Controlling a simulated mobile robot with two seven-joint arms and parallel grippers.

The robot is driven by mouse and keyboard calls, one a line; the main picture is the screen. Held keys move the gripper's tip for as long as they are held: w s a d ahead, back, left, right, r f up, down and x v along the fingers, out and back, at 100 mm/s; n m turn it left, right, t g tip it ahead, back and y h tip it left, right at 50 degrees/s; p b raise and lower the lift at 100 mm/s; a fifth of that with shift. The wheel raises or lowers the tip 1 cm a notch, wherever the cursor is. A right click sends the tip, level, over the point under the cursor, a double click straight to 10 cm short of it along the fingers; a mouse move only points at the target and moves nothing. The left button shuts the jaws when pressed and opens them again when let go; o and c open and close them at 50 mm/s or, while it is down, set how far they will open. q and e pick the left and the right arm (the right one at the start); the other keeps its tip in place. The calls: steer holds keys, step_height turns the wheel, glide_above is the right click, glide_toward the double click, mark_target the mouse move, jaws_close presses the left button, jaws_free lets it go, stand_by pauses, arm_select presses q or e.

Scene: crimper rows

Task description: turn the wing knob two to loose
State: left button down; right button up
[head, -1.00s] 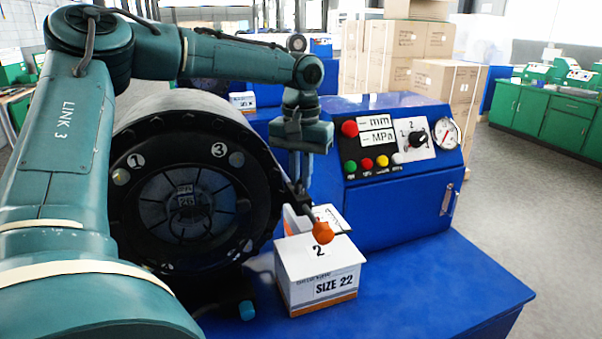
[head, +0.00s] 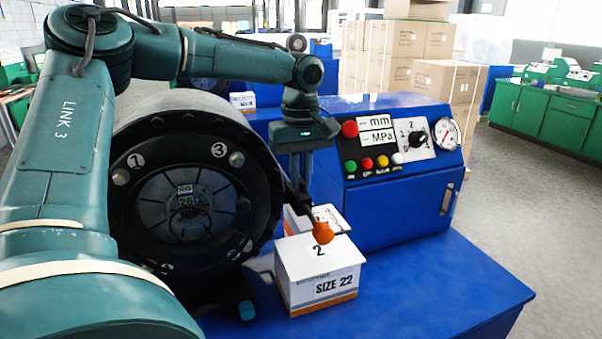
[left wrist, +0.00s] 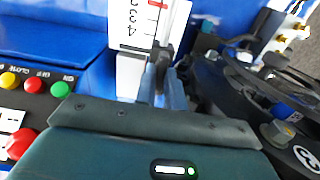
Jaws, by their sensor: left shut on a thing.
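My left gripper (head: 301,184) points down beside the right rim of the round black crimper head (head: 262,170), left of the blue control box. In the head view the knob is not clear behind the gripper. My right gripper is not in view.
An orange ball (head: 323,232) on a dark rod is just below and right of the gripper, over a white SIZE 22 box (head: 320,283). The blue control box (head: 400,190) with buttons and gauge stands to the right. The blue tabletop (head: 440,290) is clear at front right.

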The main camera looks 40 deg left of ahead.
mark_target(301, 179)
arm_select(q)
steer(key=shift+r, duration=0.1)
stand_by(0.4)
steer(key=c, duration=1.5)
jaws_free()
step_height(301, 179, up, 13)
steer(key=shift+r, duration=0.1)
